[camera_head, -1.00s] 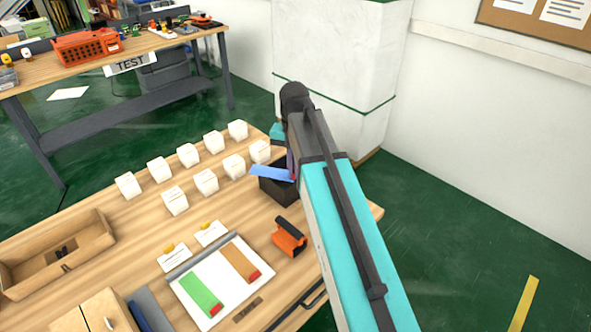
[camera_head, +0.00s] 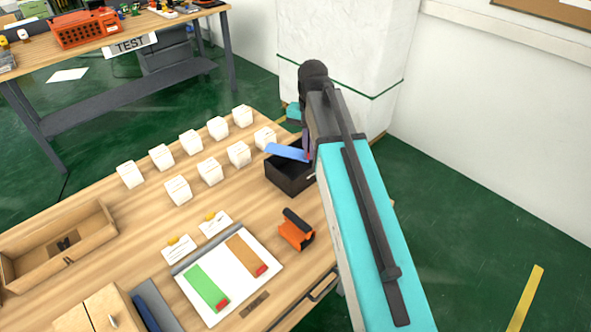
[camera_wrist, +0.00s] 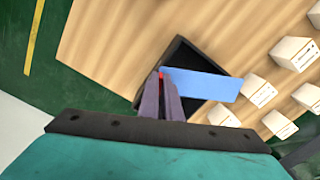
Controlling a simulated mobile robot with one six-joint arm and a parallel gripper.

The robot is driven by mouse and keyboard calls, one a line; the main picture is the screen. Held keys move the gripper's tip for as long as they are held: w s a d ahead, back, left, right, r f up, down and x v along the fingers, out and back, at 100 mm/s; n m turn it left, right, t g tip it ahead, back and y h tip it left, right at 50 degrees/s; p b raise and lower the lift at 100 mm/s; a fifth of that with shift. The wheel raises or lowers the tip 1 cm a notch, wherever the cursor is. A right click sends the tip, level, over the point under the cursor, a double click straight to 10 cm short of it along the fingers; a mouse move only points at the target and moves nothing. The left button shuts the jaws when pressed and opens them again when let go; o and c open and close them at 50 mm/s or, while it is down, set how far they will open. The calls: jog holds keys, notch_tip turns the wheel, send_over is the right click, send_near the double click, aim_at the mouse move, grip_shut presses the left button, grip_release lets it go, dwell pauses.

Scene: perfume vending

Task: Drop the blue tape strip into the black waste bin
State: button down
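The blue tape strip (camera_head: 287,152) has a red end, which shows in the wrist view beside the fingertips. My gripper (camera_wrist: 162,85) is shut on that red end, and the strip (camera_wrist: 205,84) sticks out to the right. The black waste bin (camera_head: 289,181) stands on the table near its right edge. In the wrist view the strip lies across the opening of the bin (camera_wrist: 175,53), with its free end reaching past the bin's side. I cannot tell whether it touches the rim. In the head view my arm hides the fingertips and the bin's right side.
Several white boxes (camera_head: 178,190) stand in two rows left of the bin. An orange and black tape dispenser (camera_head: 297,230) sits in front of it. A white board (camera_head: 232,297) with a green strip and a brown strip lies nearer. A wooden tray (camera_head: 58,243) is at left.

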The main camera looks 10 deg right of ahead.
aim_at(300, 154)
jog(key=m, duration=0.1)
jog(key=r+m+p, duration=0.2)
jog(key=m, duration=0.1)
jog(key=shift+w+a, duration=0.3)
jog(key=shift+a, duration=0.05)
jog(key=m, duration=0.1)
jog(key=r+m+p, duration=0.1)
jog(key=m, duration=0.2)
jog(key=shift+w+a+r+m, duration=0.25)
jog(key=shift+a+r+m, duration=0.05)
jog(key=m, duration=0.1)
jog(key=r+m+p, duration=0.1)
jog(key=m+p, duration=0.1)
jog(key=m, duration=0.1)
jog(key=shift+w+a+r, duration=0.3)
jog(key=shift+w+r, duration=0.05)
jog(key=m, duration=0.1)
jog(key=m+p, duration=0.1)
jog(key=r+m, duration=0.1)
jog(key=shift+w+a+m, duration=0.25)
jog(key=shift+a+m, duration=0.05)
jog(key=shift+m, duration=0.1)
jog(key=shift+f, duration=0.1)
jog(key=shift+f+b, duration=1.85)
jog(key=shift+f, duration=1.05)
jog(key=c, duration=1.9)
grip_release()
